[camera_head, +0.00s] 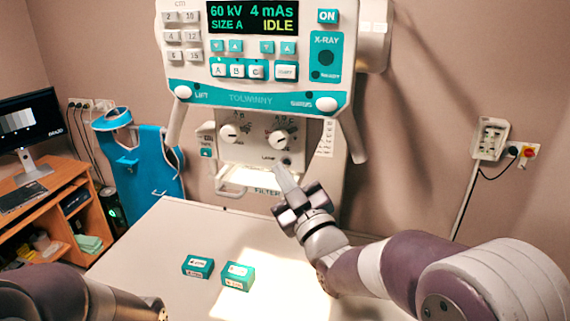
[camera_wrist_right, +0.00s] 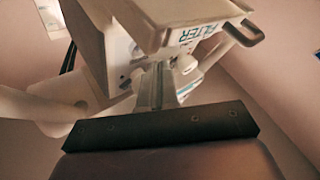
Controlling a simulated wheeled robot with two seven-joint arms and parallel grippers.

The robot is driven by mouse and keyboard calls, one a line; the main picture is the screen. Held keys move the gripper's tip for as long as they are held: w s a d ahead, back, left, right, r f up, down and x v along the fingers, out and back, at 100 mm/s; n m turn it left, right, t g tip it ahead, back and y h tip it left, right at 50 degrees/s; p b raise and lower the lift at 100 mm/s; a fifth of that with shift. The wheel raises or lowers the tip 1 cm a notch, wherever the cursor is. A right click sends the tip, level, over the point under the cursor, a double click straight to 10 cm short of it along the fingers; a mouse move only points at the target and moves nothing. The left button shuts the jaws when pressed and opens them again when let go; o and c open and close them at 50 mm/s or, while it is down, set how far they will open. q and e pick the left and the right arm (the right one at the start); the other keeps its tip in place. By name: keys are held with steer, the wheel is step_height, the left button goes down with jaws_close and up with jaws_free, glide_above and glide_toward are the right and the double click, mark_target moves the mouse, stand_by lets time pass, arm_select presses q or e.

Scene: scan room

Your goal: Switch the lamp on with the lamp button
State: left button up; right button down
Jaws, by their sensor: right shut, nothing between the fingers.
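The white lamp panel (camera_head: 245,152) hangs under the X-ray console and has two round knobs. The small dark lamp button (camera_head: 286,161) sits at its lower right, beside the printed word LAMP. My right gripper (camera_head: 284,177) is shut and empty, its fingertips just below the button. I cannot tell whether they touch it. In the right wrist view the shut fingers (camera_wrist_right: 158,85) point up at the panel unit, and the button cannot be made out. A bright patch of light lies on the table (camera_head: 180,232). Part of my left arm shows at lower left; its gripper is not in view.
The console (camera_head: 258,72) reads IDLE. A handle bar (camera_head: 232,188) and a FILTER label are close to the right gripper. Two teal boxes (camera_head: 198,266) (camera_head: 238,276) lie on the table. A desk with a monitor (camera_head: 30,125) stands left.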

steer(key=s, duration=0.1)
steer(key=s+a+b, duration=0.1)
steer(key=s, duration=0.1)
steer(key=s+b, duration=0.1)
steer(key=shift+s+a, duration=0.25)
steer(key=shift+s, duration=0.05)
stand_by(0.4)
steer(key=s+d+f+m+g+h, duration=0.2)
steer(key=f+g, duration=0.2)
steer(key=f, duration=0.4)
steer(key=s+d+f+m+g+h+b, duration=0.1)
steer(key=s+d+f+m+g+h, duration=0.15)
steer(key=f, duration=0.55)
steer(key=s+d+f+m+g+h, duration=0.1)
steer(key=s+d+f+g+h, duration=0.15)
steer(key=f+g, duration=0.4)
steer(key=s+d+f+m+g+h+b, duration=0.2)
steer(key=s+d+f+m+g, duration=0.3)
steer(key=s+d+f, duration=0.5)
steer(key=shift+s+d+b, duration=0.4)
steer(key=shift+s+d, duration=0.1)
steer(key=shift+s, duration=0.4)
